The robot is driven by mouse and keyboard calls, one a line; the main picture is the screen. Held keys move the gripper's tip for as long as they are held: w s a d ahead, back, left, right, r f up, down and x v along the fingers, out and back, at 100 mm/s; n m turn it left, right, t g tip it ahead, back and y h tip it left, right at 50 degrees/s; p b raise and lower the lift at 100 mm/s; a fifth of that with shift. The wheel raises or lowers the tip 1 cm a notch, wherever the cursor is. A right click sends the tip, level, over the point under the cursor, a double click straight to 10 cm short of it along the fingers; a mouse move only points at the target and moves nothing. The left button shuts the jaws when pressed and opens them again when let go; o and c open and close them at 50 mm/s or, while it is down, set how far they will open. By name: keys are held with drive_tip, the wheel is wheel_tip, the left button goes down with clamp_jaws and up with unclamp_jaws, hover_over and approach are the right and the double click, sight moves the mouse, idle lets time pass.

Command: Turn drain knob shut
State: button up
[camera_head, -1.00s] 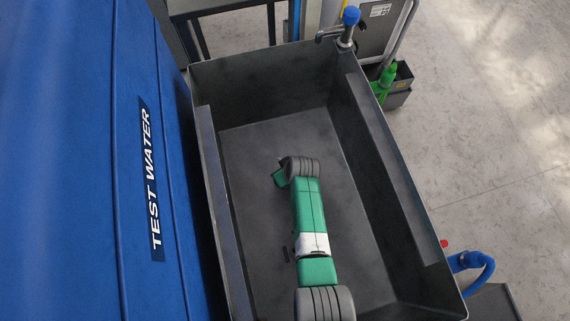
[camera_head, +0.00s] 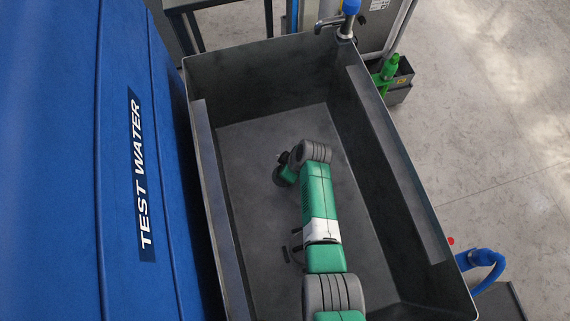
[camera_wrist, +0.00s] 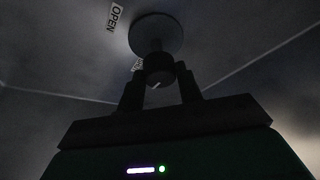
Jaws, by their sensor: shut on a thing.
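The drain knob (camera_wrist: 158,72) is a dark round knob on a stem below a round flange (camera_wrist: 155,33) in the wrist view. A white mark shows on its lower face. An OPEN label (camera_wrist: 114,17) is on the surface at upper left of the flange. A second small label (camera_wrist: 137,64) beside the knob is partly hidden and not readable. My gripper (camera_wrist: 161,80) has one finger on each side of the knob and is shut on it. In the head view my green arm reaches down into the grey basin (camera_head: 385,150); the knob and fingers cannot be made out there.
A blue tank (camera_head: 60,160) marked TEST WATER stands along the basin's left side. A blue-topped tap (camera_head: 347,22) is at the far right corner. The floor at right is mostly clear.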

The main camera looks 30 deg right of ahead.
idle(0.3)
drive_tip(key=o, duration=1)
drive_tip(key=p+v, duration=0.4)
drive_tip(key=v, duration=0.3)
drive_tip(key=shift+s+r+p, duration=0.1)
drive_tip(key=shift+r+p, duration=0.3)
